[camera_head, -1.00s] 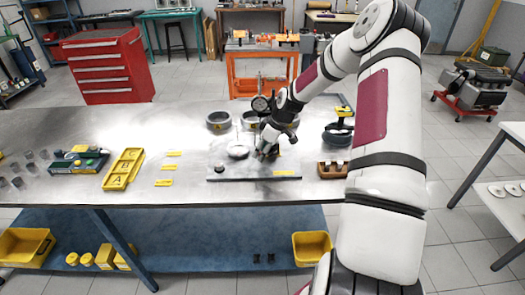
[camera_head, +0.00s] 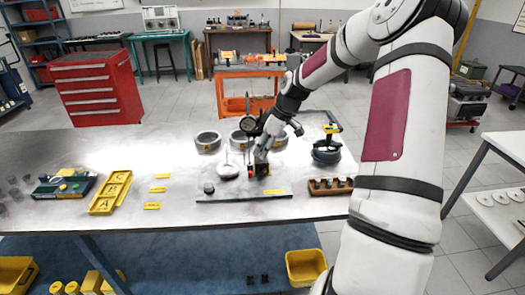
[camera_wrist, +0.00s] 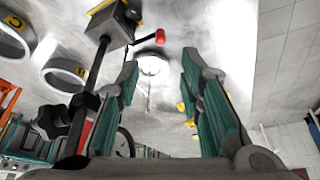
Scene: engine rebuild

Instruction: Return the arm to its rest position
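My gripper (camera_head: 262,157) is above the metal workbench (camera_head: 330,207), beside a dial gauge stand and a small dark block with yellow marks (camera_head: 261,170). In the wrist view my gripper (camera_wrist: 158,62) has its two green-padded fingers well apart, with nothing between them. The stand's dark post (camera_wrist: 97,95) and its block with a red knob (camera_wrist: 115,22) are to the left of the fingers. A round silver disc (camera_wrist: 152,66) on the bench shows beyond the fingertips.
Grey rings (camera_head: 208,142) stand behind my gripper. A yellow lettered tray (camera_head: 110,192) lies at left. A brown holder (camera_head: 331,186) and a dark piece with a yellow top (camera_head: 327,152) stand at right. A red drawer cabinet (camera_head: 98,87) is behind.

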